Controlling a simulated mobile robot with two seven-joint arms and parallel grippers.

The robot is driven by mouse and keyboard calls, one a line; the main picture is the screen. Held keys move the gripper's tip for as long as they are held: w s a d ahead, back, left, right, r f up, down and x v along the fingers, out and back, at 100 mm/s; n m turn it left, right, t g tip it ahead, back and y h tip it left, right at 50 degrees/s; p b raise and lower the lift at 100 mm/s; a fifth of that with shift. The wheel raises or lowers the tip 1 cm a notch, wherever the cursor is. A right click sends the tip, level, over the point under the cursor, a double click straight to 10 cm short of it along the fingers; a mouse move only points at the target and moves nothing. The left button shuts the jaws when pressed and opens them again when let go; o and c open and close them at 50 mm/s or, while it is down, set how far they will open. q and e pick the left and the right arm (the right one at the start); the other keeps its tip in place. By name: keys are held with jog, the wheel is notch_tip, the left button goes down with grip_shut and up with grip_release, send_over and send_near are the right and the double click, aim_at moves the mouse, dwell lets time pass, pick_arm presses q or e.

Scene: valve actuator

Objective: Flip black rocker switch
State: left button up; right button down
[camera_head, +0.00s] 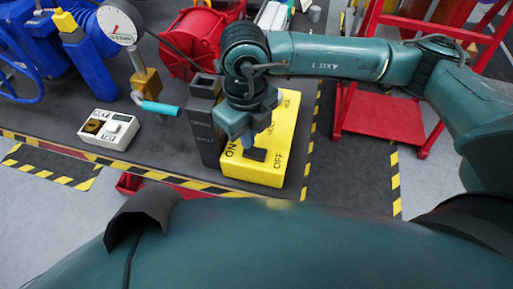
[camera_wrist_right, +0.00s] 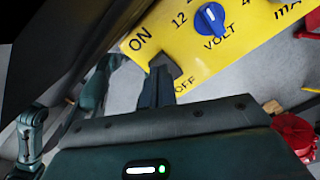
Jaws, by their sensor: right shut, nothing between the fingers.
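The yellow box (camera_head: 285,150) lies on the dark mat, with ON and OFF printed at its near end. The black rocker switch (camera_head: 256,154) sits between these words. It also shows in the wrist view (camera_wrist_right: 168,64), partly hidden by my fingers; its tilt is hard to tell. My right gripper (camera_head: 246,143) reaches down over the near end of the box. In the wrist view, its fingers (camera_wrist_right: 157,82) are shut and empty, with the tips at or very close to the switch; contact cannot be told. My left gripper is not in view.
A tall dark grey box (camera_head: 204,125) stands close against the yellow box's left side. A blue dial (camera_wrist_right: 210,20) is on the yellow face. A white control box (camera_head: 108,130) lies further left. A red stand (camera_head: 380,115) is to the right.

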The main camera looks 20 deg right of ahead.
dwell(0.3)
jog(key=shift+f+b, duration=0.35)
jog(key=shift+b, duration=0.05)
jog(key=shift+r, duration=0.1)
notch_tip(320, 180, up, 7)
jog(key=p, duration=0.3)
dwell(0.7)
dwell(0.4)
